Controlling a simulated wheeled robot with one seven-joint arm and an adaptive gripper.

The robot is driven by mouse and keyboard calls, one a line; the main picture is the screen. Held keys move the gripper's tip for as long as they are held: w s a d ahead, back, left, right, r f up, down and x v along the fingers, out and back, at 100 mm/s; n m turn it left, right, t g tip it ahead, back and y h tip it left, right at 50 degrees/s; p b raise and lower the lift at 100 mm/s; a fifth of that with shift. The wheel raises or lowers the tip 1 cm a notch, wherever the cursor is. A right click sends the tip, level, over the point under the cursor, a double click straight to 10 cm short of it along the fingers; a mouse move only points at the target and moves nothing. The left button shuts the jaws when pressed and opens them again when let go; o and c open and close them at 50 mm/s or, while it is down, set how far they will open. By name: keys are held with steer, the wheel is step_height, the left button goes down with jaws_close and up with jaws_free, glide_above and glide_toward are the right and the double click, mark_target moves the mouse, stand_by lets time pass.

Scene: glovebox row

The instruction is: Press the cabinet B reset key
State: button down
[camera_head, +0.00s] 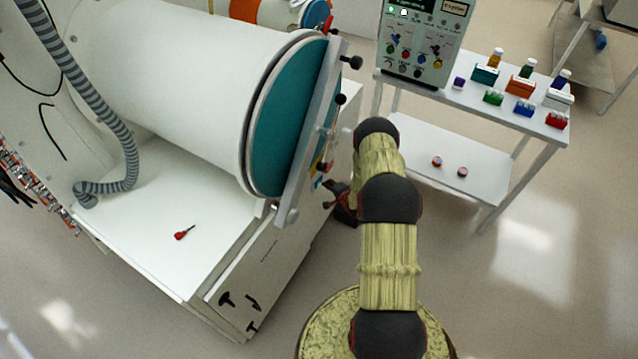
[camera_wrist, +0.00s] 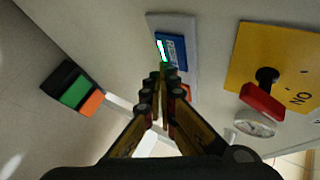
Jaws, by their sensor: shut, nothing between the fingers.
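My gripper (camera_wrist: 160,80) is shut and empty in the wrist view, its fingertips pointing at a small grey panel (camera_wrist: 183,22). The panel carries a blue display (camera_wrist: 172,48) with a bright strip. A green patch shows right at the fingertips, and an orange patch (camera_wrist: 186,92) shows beside the right finger. The fingers cover part of the panel, so I cannot tell which part is the reset key or whether they touch it. In the head view my gripper (camera_head: 338,200) is beside the white cabinet's front, mostly behind my arm. Cabinet lettering is not readable.
A yellow plate (camera_wrist: 285,50) with a red handle (camera_wrist: 262,102) and a round gauge (camera_wrist: 254,123) is right of the fingers. A black, green and orange block (camera_wrist: 74,90) is at left. The teal round door (camera_head: 290,120) and a table with colored boxes (camera_head: 470,105) flank my arm.

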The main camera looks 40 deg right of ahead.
steer(key=s, duration=0.1)
steer(key=s+d, duration=0.1)
steer(key=s, duration=0.1)
steer(key=s+d, duration=0.1)
steer(key=shift+s, duration=0.35)
stand_by(1.0)
